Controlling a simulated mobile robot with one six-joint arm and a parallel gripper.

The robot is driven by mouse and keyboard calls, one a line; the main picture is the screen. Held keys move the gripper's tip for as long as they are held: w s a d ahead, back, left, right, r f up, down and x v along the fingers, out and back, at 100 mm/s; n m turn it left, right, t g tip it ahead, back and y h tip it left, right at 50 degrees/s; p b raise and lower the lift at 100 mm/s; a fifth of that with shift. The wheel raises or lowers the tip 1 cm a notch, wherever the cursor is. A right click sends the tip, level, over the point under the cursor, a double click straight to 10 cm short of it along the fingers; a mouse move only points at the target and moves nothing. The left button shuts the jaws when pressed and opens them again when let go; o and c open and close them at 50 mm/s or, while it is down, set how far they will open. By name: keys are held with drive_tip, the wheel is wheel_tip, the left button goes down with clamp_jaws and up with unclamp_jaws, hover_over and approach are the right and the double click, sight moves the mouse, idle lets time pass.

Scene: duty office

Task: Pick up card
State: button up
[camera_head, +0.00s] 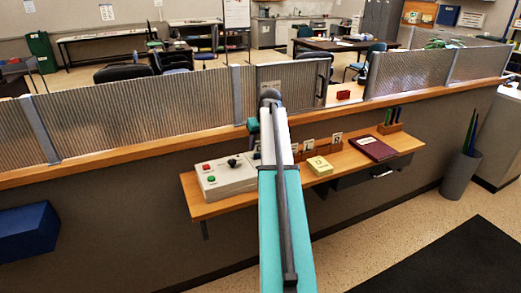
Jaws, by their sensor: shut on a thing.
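Small white cards with dark marks stand in a row of wooden holders on the ledge. One card (309,145) is just right of my arm, and another card (336,138) is farther right. My arm reaches forward over the ledge and bends down at its far end. My gripper (256,148) is mostly hidden behind the arm; only a sliver shows on the left, low by the left end of the card row. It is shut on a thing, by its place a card. Its fingertips and the held card are hidden, so I cannot tell whether the card is lifted.
The wooden ledge (212,209) carries a control box (226,178) on the left, a yellow note pad (319,166), a dark red book (373,148) and a pen holder (389,127). A ribbed glass screen (140,110) stands behind. A red block (343,94) sits on the counter.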

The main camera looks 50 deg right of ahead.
drive_tip(key=shift+r+b, duration=0.85)
drive_tip(key=shift+r, duration=2.8)
drive_tip(key=o, duration=0.6)
drive_tip(key=shift+c, duration=0.2)
drive_tip(key=c, duration=0.5)
drive_tip(key=w+a+f+n, duration=0.1)
drive_tip(key=w+a, duration=0.2)
drive_tip(key=a, duration=1)
drive_tip(key=w+a+f+n+y, duration=0.1)
drive_tip(key=w+a+f, duration=0.1)
drive_tip(key=a, duration=1.2)
drive_tip(key=w+a+f+n, duration=0.1)
drive_tip(key=w+a, duration=0.2)
drive_tip(key=a, duration=1)
drive_tip(key=shift+n+y, duration=0.4)
drive_tip(key=shift+n, duration=0.3)
drive_tip(key=s+a, duration=0.1)
drive_tip(key=a, duration=0.4)
drive_tip(key=s+a+f, duration=0.1)
drive_tip(key=a, duration=0.8)
drive_tip(key=shift+s+a+f, duration=0.15)
drive_tip(key=shift+s+a, duration=0.15)
drive_tip(key=shift+s, duration=0.1)
drive_tip(key=shift+d, duration=0.15)
